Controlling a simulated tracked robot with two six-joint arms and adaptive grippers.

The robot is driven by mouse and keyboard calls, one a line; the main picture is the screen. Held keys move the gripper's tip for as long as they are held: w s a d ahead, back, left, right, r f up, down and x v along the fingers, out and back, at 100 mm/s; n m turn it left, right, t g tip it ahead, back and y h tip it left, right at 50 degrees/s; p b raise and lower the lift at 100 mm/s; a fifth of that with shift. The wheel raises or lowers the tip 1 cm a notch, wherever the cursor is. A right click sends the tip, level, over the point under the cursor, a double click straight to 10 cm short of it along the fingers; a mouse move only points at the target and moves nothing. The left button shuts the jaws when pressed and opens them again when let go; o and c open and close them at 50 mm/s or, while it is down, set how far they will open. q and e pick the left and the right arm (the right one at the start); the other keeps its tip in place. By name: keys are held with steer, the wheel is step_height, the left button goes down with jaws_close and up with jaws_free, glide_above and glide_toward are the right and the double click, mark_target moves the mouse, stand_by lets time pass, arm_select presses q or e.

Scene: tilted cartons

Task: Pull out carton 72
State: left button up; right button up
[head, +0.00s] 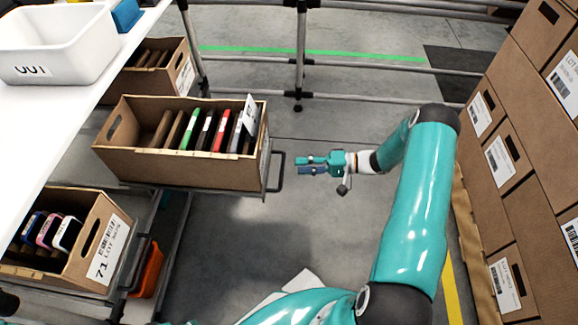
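A brown carton (180,168) stands in the middle on a pulled-out shelf tray with a dark handle (277,172) at its right end. Its end label is too oblique to read, so I cannot confirm that it is 72. It holds several upright flat items, among them a green one, a red one and a white tag. A carton labelled 71 (75,270) is at the lower left. My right gripper (301,165) is right of the handle, apart from it, pointing left and holding nothing visible. Its finger gap is unclear. My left gripper is not in view.
Another carton (162,80) stands behind. A white shelf top (100,95) with a white bin (60,45) is at upper left. Stacked cartons (535,190) line the right side. A metal rail (300,50) crosses the back.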

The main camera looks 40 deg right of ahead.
steer(key=shift+v, duration=2.4)
